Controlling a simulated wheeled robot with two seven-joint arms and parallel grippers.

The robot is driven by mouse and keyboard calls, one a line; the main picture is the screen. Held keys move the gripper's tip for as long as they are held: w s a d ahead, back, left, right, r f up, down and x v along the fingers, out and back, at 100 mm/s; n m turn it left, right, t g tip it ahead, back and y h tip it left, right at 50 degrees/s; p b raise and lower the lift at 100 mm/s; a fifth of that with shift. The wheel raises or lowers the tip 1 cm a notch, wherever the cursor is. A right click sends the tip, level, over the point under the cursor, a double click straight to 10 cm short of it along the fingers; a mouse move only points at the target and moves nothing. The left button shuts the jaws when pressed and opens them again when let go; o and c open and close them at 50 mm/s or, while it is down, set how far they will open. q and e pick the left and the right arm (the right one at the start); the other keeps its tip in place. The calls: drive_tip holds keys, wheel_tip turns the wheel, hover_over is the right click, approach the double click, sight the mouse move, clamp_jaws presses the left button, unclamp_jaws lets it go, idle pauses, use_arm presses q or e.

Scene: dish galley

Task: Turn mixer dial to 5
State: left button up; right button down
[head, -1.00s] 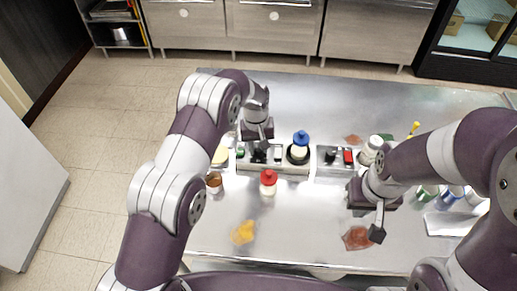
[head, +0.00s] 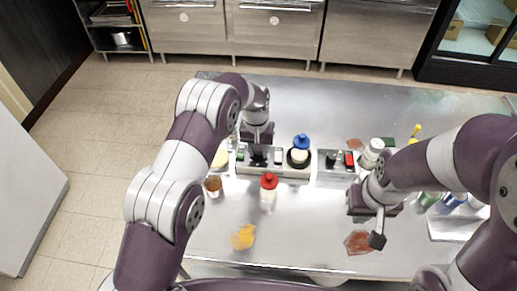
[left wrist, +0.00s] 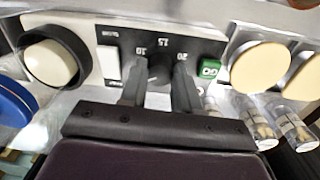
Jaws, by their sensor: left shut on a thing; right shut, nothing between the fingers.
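The mixer panel (left wrist: 135,40) is a dark plate in the left wrist view, with the marks 10, 15 and 20 showing upside down around a dark dial (left wrist: 159,72). My left gripper (left wrist: 158,88) is shut on this dial, a finger on each side. The fingers hide part of the dial, and I cannot read its setting. In the head view, my left gripper (head: 258,155) reaches down to the panel on the light mixer base (head: 294,172). My right gripper (head: 377,238) is shut and empty above the right part of the table, near a reddish patch (head: 357,243).
A green GO button (left wrist: 210,70) and a white switch (left wrist: 109,62) flank the dial. A blue-capped bottle (head: 301,143) stands in a dark ring on the base. A red-capped bottle (head: 268,188) and brown cup (head: 213,186) stand in front. A yellow patch (head: 243,237) lies nearby.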

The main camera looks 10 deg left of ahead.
use_arm(q)
drive_tip(key=o, duration=1.1)
drive_tip(key=shift+r, duration=0.1)
drive_tip(key=shift+c, duration=0.2)
drive_tip(key=shift+r, duration=0.1)
wheel_tip(320, 180, up, 6)
drive_tip(key=shift+w+a+f+b, duration=0.15)
drive_tip(key=shift+f+b, duration=0.1)
drive_tip(key=shift+b, duration=0.4)
wheel_tip(320, 180, up, 7)
drive_tip(key=p, duration=0.5)
drive_tip(key=shift+a+p, duration=0.15)
drive_tip(key=shift+p, duration=0.2)
